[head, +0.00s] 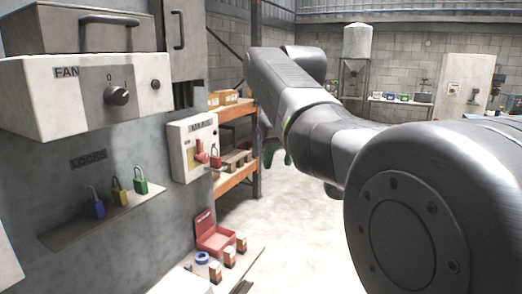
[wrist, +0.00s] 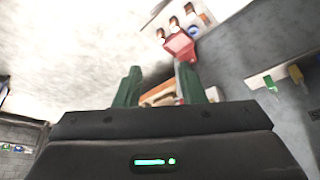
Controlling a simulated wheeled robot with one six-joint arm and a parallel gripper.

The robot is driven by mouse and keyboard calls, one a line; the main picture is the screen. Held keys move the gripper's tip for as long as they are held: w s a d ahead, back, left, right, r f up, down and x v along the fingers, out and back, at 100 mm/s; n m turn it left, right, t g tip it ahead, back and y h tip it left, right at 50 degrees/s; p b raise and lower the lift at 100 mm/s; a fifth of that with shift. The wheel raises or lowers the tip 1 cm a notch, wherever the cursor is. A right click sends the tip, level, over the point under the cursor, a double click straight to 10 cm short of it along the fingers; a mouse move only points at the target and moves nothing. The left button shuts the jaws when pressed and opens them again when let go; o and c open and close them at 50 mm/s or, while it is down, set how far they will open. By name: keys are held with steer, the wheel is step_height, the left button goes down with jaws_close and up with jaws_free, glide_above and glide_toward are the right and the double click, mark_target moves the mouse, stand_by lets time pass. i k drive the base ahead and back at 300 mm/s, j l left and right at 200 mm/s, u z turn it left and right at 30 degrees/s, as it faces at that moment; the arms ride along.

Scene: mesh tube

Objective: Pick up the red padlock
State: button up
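A small red shape that looks like the red padlock (head: 215,160) is at the lower right of the white MAINS box (head: 186,166), beside a red switch handle (head: 201,151). It is too small to tell how it is held there. My gripper (head: 277,152) is to the right of the box in the head view, partly hidden by my arm. In the wrist view its two green fingers (wrist: 161,70) stand wide apart with nothing gripped between them. I cannot make out the red padlock for certain in the wrist view.
A LOCKS ledge (head: 105,216) holds blue (head: 96,205), yellow (head: 120,192) and green (head: 140,181) padlocks. An open red case (head: 214,234) and small blocks lie on a low bench. An orange rack (head: 238,181) stands behind. The floor (head: 300,215) is clear.

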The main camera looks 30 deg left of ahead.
mark_target(215, 161)
steer(key=i+u, duration=0.4)
steer(key=i+l+u, duration=0.15)
steer(key=i+u, duration=0.3)
steer(key=i, duration=0.15)
steer(key=i+l+u, duration=0.4)
steer(key=i+j, duration=0.1)
